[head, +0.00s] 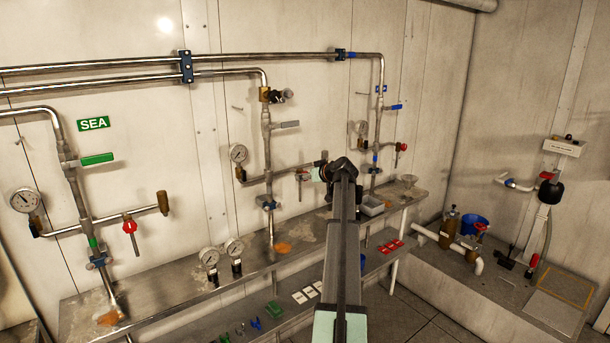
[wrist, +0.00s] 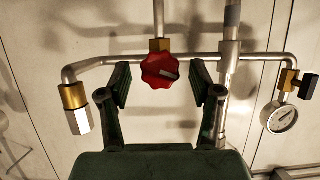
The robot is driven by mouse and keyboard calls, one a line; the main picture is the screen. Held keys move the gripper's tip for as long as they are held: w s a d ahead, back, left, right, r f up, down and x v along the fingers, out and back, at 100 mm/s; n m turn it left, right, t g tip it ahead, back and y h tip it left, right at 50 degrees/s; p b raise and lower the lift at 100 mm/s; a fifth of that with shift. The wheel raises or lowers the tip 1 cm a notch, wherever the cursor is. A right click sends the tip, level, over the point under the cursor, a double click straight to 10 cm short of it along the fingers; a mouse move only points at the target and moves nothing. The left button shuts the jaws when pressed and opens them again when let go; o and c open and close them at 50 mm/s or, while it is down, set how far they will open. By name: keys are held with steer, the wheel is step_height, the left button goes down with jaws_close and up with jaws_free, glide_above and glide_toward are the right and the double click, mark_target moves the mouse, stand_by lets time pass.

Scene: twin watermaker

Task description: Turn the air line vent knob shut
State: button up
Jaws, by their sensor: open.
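A red lobed knob (wrist: 161,71) with a pale mark on its face sits by a brass fitting (wrist: 160,45) on a horizontal pipe in the wrist view. No label on it is readable. My gripper (wrist: 160,84) is open, with one dark finger left of the knob and one right of it. Gaps show between both fingers and the knob. In the head view my gripper (head: 322,171) is at the branch pipe of the middle pipework. My arm and gripper hide this knob there.
In the wrist view, a pressure gauge (wrist: 283,117) hangs at right and a brass-and-steel end fitting (wrist: 76,108) at left. In the head view, other red knobs sit at left (head: 129,226) and right (head: 402,147). A metal bench (head: 190,290) runs below, with gauges (head: 234,248) standing on it.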

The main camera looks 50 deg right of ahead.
steer(key=shift+w+d+f, duration=0.2)
steer(key=shift+w+f, duration=0.1)
steer(key=shift+w, duration=0.3)
steer(key=c, duration=1.2)
steer(key=shift+o, duration=0.2)
steer(key=shift+d+f+m+y+b, duration=0.15)
steer(key=shift+m+y+b, duration=0.45)
steer(key=shift+m+b, duration=0.3)
steer(key=shift+r+m+t+y, duration=0.2)
steer(key=shift+m+t+y, duration=0.2)
steer(key=shift+m, duration=0.3)
steer(key=o, duration=1.2)
steer(key=shift+c, duration=0.2)
